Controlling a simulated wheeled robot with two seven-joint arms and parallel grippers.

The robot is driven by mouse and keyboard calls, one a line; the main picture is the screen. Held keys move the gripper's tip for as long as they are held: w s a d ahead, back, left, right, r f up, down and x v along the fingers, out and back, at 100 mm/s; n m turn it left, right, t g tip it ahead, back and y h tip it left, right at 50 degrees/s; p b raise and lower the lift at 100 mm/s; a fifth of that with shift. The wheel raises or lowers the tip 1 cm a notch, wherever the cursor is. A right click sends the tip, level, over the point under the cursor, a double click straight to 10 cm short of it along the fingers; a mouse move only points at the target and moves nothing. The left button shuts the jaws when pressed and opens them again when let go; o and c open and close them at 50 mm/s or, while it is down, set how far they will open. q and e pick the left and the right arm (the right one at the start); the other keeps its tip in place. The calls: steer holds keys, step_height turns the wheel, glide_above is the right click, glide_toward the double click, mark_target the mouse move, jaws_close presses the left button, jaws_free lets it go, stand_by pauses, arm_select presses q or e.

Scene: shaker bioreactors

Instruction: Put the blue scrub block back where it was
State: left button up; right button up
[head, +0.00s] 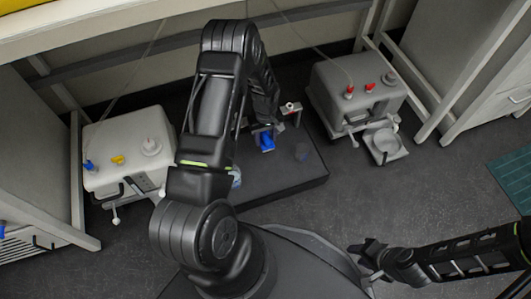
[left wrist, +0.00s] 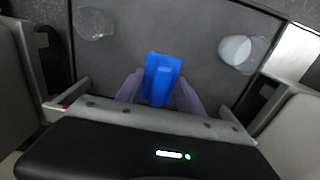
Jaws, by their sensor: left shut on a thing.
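The blue scrub block (head: 267,142) is in the middle of the head view, over the dark low platform (head: 285,178). My left gripper (head: 264,129) reaches down from above and is shut on it. In the left wrist view the blue block (left wrist: 162,76) stands between the two purplish-grey fingers of my left gripper (left wrist: 159,98). I cannot tell whether the block's underside touches the platform. My right gripper (head: 368,262) is at the lower right, away from the block; its finger opening is unclear.
A clear cup (left wrist: 95,22) and a whitish cup (left wrist: 238,50) stand on the platform on either side of the block. A white tank (head: 130,148) is left of the platform, a grey tank (head: 355,88) right. Cabinets flank the floor.

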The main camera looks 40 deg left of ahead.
mark_target(266, 145)
arm_select(q)
step_height(266, 145, down, 5)
steer(key=shift+f+b, duration=0.15)
steer(key=shift+b, duration=0.7)
steer(key=shift+f+b, duration=0.75)
steer(key=shift+f, duration=1.05)
steer(key=shift+f, duration=0.1)
steer(key=shift+f, duration=0.15)
steer(key=o, duration=1.4)
steer(key=shift+o, duration=0.2)
steer(key=shift+r, duration=0.2)
